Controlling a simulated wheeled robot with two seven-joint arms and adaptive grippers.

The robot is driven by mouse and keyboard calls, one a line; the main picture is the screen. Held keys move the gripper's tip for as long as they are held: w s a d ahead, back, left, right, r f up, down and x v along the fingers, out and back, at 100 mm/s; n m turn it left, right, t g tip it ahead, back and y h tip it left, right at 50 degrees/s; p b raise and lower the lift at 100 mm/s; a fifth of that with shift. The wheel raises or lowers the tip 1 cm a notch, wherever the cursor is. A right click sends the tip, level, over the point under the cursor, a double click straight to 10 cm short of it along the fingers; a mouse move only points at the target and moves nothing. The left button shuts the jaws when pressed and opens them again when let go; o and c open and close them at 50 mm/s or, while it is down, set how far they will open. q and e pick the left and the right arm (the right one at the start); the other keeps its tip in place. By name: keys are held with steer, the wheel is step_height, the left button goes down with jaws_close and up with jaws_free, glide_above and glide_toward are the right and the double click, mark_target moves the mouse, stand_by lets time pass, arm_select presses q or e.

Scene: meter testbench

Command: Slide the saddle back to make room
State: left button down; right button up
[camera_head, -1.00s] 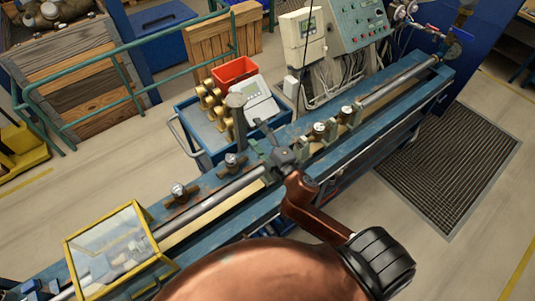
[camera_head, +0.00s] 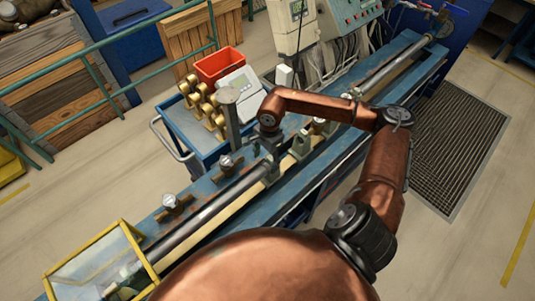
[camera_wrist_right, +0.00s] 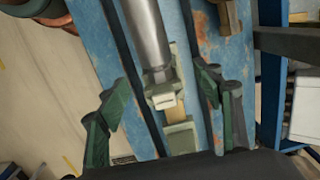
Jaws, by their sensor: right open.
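The long blue bench (camera_head: 205,185) carries a grey steel pipe (camera_head: 215,202) along its rail. In the right wrist view the pipe (camera_wrist_right: 148,35) ends at a pale grey-green block, which looks like the saddle (camera_wrist_right: 163,97). A second green block (camera_wrist_right: 180,135) lies just below it on the rail. My right gripper (camera_wrist_right: 164,106) is open, with a green finger on each side of the saddle. I cannot tell whether the fingers touch it. In the head view my right gripper (camera_head: 270,146) points down over the pipe end and partly hides the saddle. My left gripper is out of view.
A blue cart (camera_head: 190,130) with brass parts and a red bin (camera_head: 219,65) stands behind. A yellow-framed clear guard (camera_head: 95,262) covers the bench's left end.

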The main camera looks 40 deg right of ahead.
mark_target(270, 166)
steer(key=d+h, duration=0.1)
steer(key=d, duration=0.1)
steer(key=shift+w+d+r, duration=0.1)
steer(key=shift+d+r, duration=0.05)
steer(key=shift+d, duration=0.25)
steer(key=shift+a+f, duration=0.1)
steer(key=shift+f, duration=0.15)
step_height(270, 166, down, 7)
steer(key=shift+f+p, duration=0.15)
steer(key=shift+p, duration=0.6)
jaws_close()
